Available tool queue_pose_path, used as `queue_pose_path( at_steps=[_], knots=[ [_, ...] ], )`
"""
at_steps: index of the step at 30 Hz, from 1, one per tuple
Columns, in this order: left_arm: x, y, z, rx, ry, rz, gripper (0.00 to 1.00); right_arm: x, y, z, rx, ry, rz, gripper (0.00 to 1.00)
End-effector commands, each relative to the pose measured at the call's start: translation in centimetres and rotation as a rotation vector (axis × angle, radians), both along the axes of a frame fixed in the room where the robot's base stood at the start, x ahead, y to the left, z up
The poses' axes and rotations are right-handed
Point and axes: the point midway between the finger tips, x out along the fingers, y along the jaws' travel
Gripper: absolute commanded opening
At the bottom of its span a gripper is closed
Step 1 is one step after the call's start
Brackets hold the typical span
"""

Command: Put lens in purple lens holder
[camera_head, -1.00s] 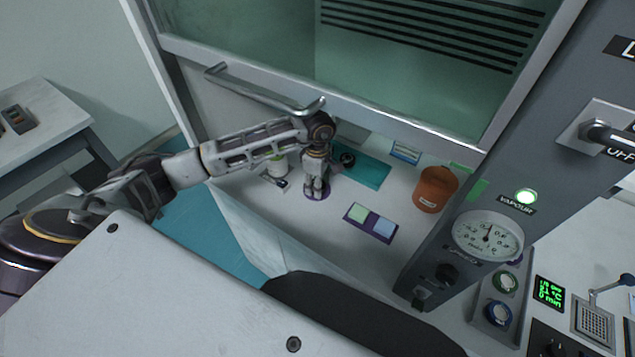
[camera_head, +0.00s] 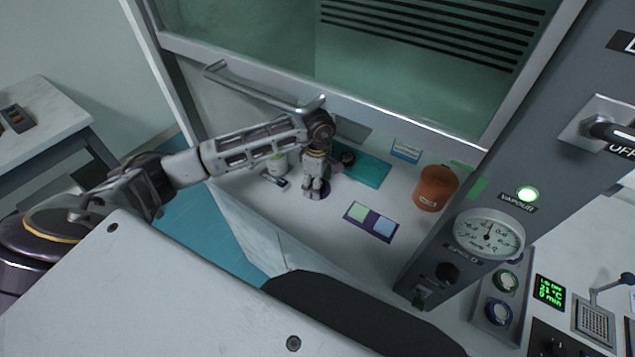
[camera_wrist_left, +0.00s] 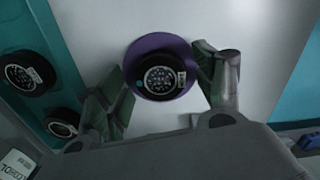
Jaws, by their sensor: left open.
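The purple lens holder (camera_wrist_left: 177,43) is a round disc on the pale worktop in the left wrist view. A black round lens (camera_wrist_left: 160,76) with white print lies over it, off-centre towards the picture's lower side. I cannot tell whether it is fully seated. My left gripper (camera_wrist_left: 168,88) is open, with a finger on either side of the lens and holder. In the head view my left gripper (camera_head: 316,192) points down and hides most of the purple holder (camera_head: 326,188). My right gripper is not in view.
A teal mat (camera_head: 372,172) lies behind the gripper; two more black lenses (camera_wrist_left: 28,72) (camera_wrist_left: 62,122) show on it. A purple tray (camera_head: 371,229) with green and blue squares, an orange jar (camera_head: 435,188) and a white bottle (camera_head: 278,163) stand nearby. A raised glass sash (camera_head: 400,60) hangs above.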

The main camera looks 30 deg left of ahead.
Motion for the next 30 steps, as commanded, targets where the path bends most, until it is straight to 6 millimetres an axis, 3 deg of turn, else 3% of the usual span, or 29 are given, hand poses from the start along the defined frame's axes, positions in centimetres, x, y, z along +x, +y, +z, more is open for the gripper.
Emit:
queue_pose_path(
  at_steps=[5,12,24,30],
  knots=[
    [0.0,0.0,0.3,0.0,0.0,0.0,0.69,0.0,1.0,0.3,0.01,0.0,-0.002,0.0],
    [0.1,0.1,2.9,0.001,-0.003,-0.001,0.69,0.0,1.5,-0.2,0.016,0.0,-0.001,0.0],
    [0.1,0.0,8.5,0.0,-0.003,0.0,0.69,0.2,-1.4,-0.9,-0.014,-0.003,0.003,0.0],
    [0.1,0.0,10.8,0.0,-0.002,0.0,0.69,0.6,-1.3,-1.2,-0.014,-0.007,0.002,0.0]
  ],
)
